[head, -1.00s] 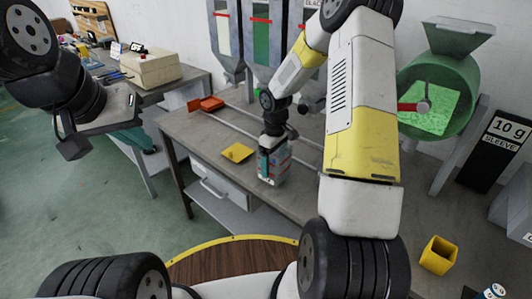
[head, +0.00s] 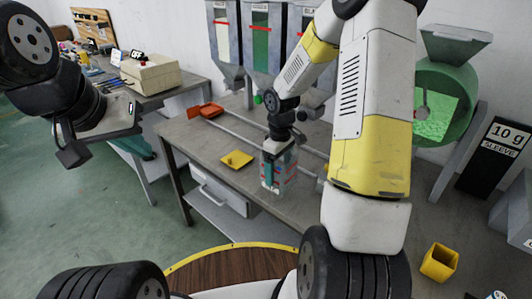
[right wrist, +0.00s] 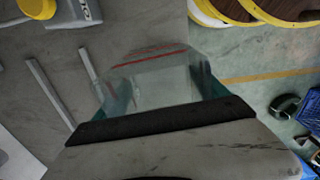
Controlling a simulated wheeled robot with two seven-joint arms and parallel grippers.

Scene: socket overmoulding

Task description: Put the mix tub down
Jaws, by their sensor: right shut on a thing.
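The mix tub (head: 286,180) is a clear, box-shaped tub with red lines, upright at the front part of the grey bench (head: 212,145). My right gripper (head: 279,168) is shut on it from above, with teal fingers on its sides. I cannot tell whether its base touches the bench. The right wrist view shows the see-through tub (right wrist: 158,80) between the fingers, near the bench edge. My left gripper (head: 75,150) is at the left, far from the tub; its finger opening is not clear.
A yellow tray (head: 236,159) lies left of the tub, and an orange scoop-like item (head: 206,110) lies farther back. Rails cross the bench behind the tub. Hoppers (head: 265,40) stand at the back wall. A green drum machine (head: 440,110) and a yellow cup (head: 439,261) are at the right.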

